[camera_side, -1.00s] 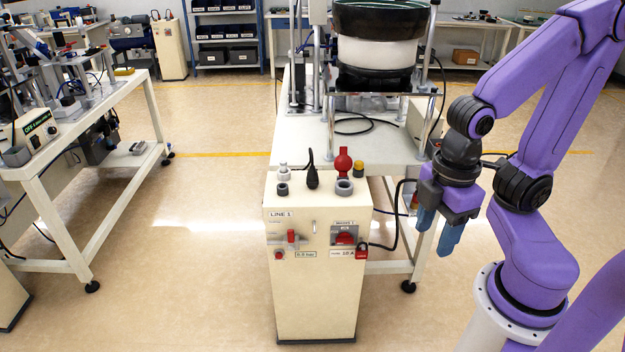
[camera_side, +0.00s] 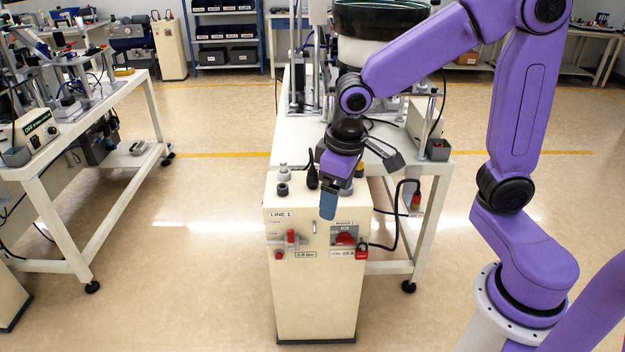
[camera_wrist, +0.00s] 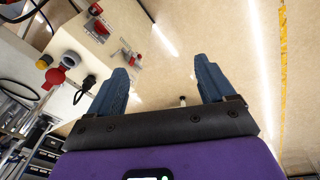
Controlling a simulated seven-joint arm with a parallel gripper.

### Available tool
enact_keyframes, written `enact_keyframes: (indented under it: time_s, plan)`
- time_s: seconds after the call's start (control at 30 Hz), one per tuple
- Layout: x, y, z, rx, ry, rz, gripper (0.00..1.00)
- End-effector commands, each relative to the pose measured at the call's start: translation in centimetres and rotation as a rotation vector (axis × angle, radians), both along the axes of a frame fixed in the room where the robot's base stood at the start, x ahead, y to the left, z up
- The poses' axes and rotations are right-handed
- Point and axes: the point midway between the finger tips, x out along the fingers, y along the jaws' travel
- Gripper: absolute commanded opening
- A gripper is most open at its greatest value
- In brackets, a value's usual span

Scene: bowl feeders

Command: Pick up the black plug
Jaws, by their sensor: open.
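The black plug (camera_side: 312,176) stands upright on top of the cream control cabinet (camera_side: 318,262), with its lower part close to my purple wrist in the side view. The wrist view also shows the black plug (camera_wrist: 87,83), left of and outside my left-hand finger. My gripper (camera_side: 328,207) hangs over the cabinet's front edge, just right of the plug.
A red plug (camera_wrist: 70,60) and a grey ring (camera_wrist: 55,76) stand on the cabinet near the black plug; my wrist hides them in the side view. Grey fittings (camera_side: 283,174) stand to its left. The bowl feeder (camera_side: 372,20) and its posts rise behind.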

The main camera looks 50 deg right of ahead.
Motion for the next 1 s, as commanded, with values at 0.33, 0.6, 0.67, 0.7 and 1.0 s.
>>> enact_keyframes:
  time_s: [0.33, 0.6, 0.67, 0.7, 1.0]
  plan:
    - [12.7, -3.0, -1.7, -0.005, -0.095, -0.502, 0.82]
    - [20.7, -8.6, -3.9, -0.008, -0.181, -0.885, 0.82]
    - [22.2, -10.1, -4.5, -0.009, -0.202, -0.97, 0.82]
    - [23.1, -11.2, -4.9, -0.009, -0.214, -1.025, 0.82]
    - [26.8, -18.0, -7.4, -0.011, -0.296, -1.324, 0.82]
